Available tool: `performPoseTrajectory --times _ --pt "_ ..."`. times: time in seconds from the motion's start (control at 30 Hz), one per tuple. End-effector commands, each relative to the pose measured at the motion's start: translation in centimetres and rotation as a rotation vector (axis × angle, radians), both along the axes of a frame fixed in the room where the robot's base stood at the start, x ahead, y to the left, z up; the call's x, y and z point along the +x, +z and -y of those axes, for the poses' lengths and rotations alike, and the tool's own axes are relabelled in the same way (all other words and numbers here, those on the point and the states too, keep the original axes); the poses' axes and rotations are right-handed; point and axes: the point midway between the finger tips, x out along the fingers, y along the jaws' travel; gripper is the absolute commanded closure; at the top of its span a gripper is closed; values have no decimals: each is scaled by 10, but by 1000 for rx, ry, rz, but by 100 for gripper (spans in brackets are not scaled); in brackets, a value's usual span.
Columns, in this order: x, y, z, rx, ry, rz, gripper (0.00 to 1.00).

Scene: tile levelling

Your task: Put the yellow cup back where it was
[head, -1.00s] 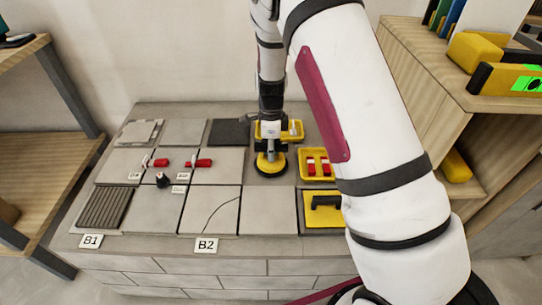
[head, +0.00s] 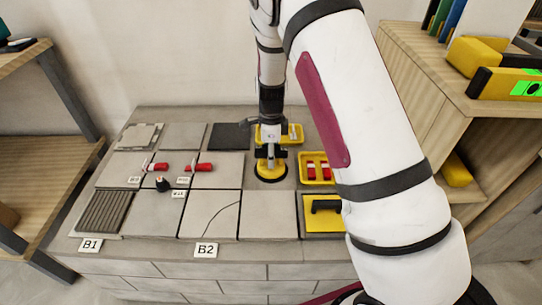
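The yellow cup (head: 271,173), a round suction cup with a grey top, is at the right of the middle row of tiles. It looks upright and level, low on or just above the grey surface. My gripper (head: 269,148) points straight down directly over it, at its handle. The fingers are small and partly merge with the handle, so I cannot tell whether they are closed on it. My arm crosses the right half of the head view.
Grey tiles cover the bench (head: 180,257). A yellow tray (head: 294,134) lies behind the cup; a tray with red pieces (head: 318,168) and a yellow tray with a black-handled tool (head: 322,226) lie to its right. Small red-handled items (head: 200,167) lie left. A wooden shelf (head: 425,95) stands right.

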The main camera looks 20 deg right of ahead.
Motion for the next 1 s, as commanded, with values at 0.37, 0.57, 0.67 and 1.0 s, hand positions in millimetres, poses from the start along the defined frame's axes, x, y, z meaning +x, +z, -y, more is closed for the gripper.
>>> performPoseTrajectory --times 0.37,0.57,0.67,1.0 --pt "1 79 -1 0 2 4 63" --pt "1 105 0 0 0 2 63" --pt "1 111 0 0 0 2 63" --pt "-7 128 -2 16 42 4 63"
